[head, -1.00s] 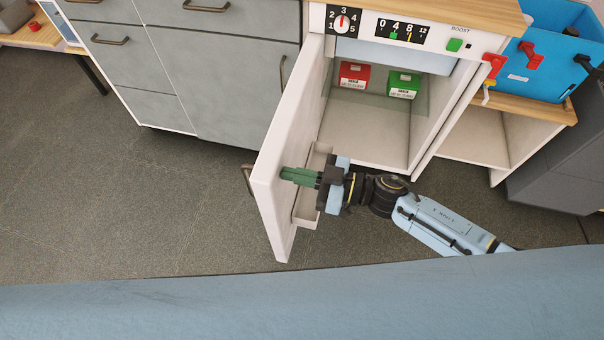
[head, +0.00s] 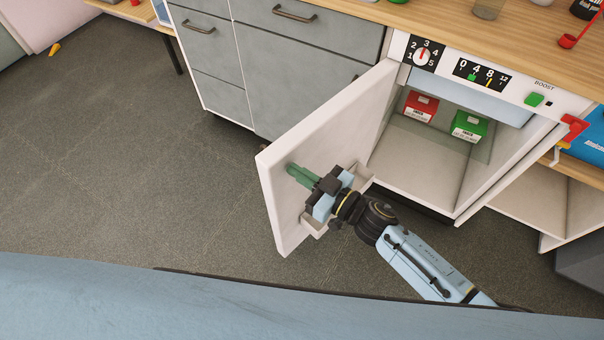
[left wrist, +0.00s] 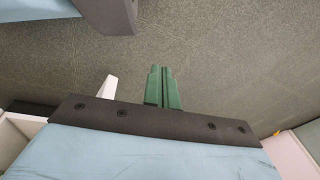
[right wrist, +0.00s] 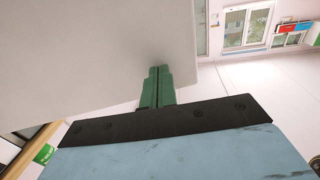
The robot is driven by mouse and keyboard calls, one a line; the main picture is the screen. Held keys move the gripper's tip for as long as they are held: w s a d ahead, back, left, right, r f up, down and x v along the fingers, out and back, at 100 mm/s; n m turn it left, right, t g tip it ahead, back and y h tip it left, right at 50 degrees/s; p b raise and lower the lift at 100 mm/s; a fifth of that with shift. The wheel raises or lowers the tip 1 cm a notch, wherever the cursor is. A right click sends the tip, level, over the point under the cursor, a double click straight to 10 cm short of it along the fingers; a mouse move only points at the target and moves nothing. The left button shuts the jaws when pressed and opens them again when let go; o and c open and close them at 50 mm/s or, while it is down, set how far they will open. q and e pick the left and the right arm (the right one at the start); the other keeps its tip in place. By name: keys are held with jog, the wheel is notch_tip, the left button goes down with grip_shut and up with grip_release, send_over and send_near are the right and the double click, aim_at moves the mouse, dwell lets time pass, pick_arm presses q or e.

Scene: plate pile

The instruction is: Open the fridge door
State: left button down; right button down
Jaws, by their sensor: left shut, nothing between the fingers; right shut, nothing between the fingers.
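The white fridge door (head: 335,130) stands open, swung out to the left of the fridge (head: 415,165). Its inner face, with a shelf low down, is toward me. My right gripper (head: 292,172) is shut and empty on the inner side of the door, its green fingers close to the face near the free edge. In the right wrist view the door (right wrist: 80,50) fills the upper left behind the shut fingers (right wrist: 156,72); contact is unclear. My left gripper (left wrist: 162,72) is shut and empty above the floor and is outside the head view.
Inside the fridge are a red box (head: 420,106) and a green box (head: 468,126). Grey cabinets (head: 290,75) stand left of the fridge, under a wooden counter (head: 455,25). Open floor (head: 120,140) lies left of the door.

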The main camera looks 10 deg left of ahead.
dwell(0.3)
